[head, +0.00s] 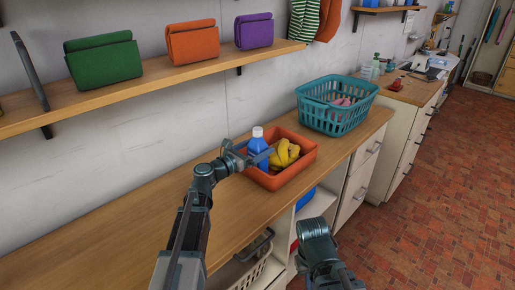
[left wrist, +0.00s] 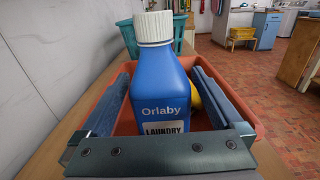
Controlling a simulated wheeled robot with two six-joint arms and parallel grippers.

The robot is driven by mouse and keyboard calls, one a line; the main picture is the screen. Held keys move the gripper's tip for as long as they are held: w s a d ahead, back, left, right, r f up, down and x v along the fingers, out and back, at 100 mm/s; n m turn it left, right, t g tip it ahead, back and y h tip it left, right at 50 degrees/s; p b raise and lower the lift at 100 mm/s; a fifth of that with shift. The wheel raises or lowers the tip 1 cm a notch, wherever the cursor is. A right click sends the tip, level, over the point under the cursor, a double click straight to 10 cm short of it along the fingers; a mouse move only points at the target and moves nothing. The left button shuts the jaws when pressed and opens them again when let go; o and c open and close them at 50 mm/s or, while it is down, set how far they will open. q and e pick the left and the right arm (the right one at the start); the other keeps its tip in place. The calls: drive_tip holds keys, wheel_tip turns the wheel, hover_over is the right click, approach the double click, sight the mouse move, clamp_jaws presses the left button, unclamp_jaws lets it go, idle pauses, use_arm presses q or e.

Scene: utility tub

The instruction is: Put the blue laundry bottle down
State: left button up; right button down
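The blue laundry bottle (head: 258,143) has a white cap and is upright at the left part of the orange tray (head: 309,156). In the left wrist view the bottle (left wrist: 160,98) stands between the two fingers, its label facing me.
A yellow item (head: 284,154) lies in the tray, right of the bottle. A teal basket (head: 337,105) stands behind the tray on the wooden counter (head: 130,222). The counter left of the tray is clear. A wall shelf (head: 150,90) with colored pouches hangs above.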

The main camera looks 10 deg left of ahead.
use_arm(q)
drive_tip(key=shift+r, duration=0.1)
drive_tip(key=shift+s+r, duration=0.1)
drive_tip(key=shift+r, duration=0.05)
drive_tip(key=v, duration=1.2)
